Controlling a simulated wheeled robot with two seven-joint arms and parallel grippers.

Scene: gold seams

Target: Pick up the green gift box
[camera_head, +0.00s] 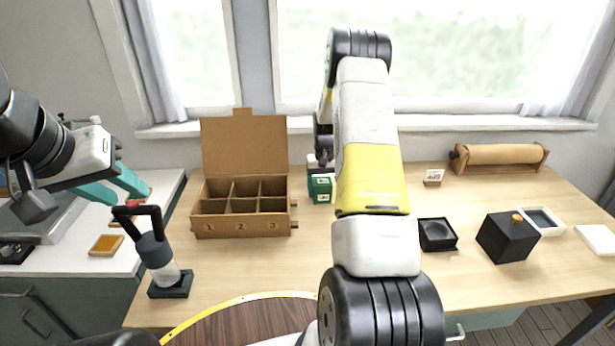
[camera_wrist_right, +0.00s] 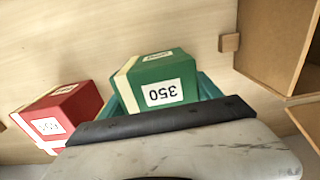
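The green gift box (camera_head: 321,189) stands on the wooden table, right of the cardboard organizer, partly hidden by my right arm in the head view. In the right wrist view the green box (camera_wrist_right: 160,85) shows a white "350" label, upside down. The teal fingers of my right gripper (camera_wrist_right: 162,96) lie on either side of it, close to its sides. I cannot tell whether they press on it; the palm hides its lower part.
A red box (camera_wrist_right: 62,113) stands beside the green one. The open compartment organizer (camera_head: 243,225) is to its left. The handled device (camera_head: 157,250) stands at the front left. A black tray (camera_head: 437,246), black box (camera_head: 507,240) and paper roll (camera_head: 500,156) are to the right.

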